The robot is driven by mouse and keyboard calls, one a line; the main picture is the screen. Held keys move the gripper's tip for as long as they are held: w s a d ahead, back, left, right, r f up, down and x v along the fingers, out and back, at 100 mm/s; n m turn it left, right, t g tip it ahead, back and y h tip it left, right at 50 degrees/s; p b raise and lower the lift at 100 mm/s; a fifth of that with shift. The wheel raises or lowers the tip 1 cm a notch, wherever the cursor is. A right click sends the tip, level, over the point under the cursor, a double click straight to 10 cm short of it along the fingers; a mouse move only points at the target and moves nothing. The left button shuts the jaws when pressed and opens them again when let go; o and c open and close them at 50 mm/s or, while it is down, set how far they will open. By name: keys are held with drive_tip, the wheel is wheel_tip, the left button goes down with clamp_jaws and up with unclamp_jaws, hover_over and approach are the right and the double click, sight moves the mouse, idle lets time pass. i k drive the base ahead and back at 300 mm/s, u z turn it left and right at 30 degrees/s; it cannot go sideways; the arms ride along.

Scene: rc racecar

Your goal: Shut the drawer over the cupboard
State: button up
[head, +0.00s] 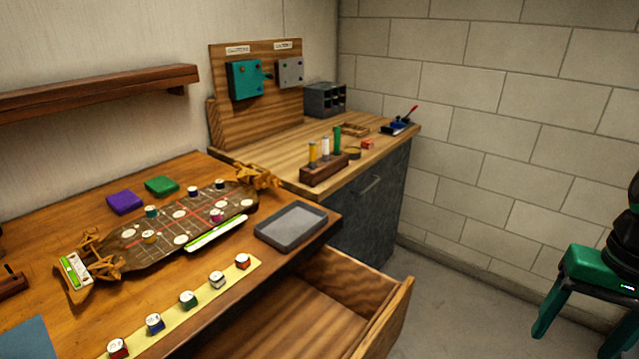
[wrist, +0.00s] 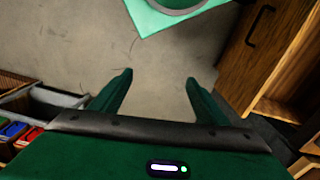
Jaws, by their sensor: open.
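A wooden drawer (head: 388,318) stands pulled well out from under the front edge of the wooden desk, at the bottom middle of the head view. Its inside looks empty where it shows; its lower front is cut off by the frame. In the wrist view a wooden cupboard front (wrist: 237,75) with a black handle stands at the upper right; I cannot tell how it lines up with the drawer. My gripper (head: 574,343) is at the right edge of the head view, apart from the drawer and to its right, fingers down. In the wrist view my gripper (wrist: 158,78) is open and empty over the floor.
The desk holds a racecar chassis (head: 165,222), a grey tray (head: 291,225) and a yellow strip (head: 190,318) with several small pots. A dark grey cabinet (head: 368,212) stands behind the drawer. Bare floor (head: 455,300) lies between drawer and gripper. Bins (wrist: 22,118) show lower left in the wrist view.

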sight(334, 306)
drive_tip(key=z, duration=0.65)
drive_tip(key=k, duration=1.75)
drive_tip(key=u, duration=0.5)
drive_tip(key=i, duration=0.95)
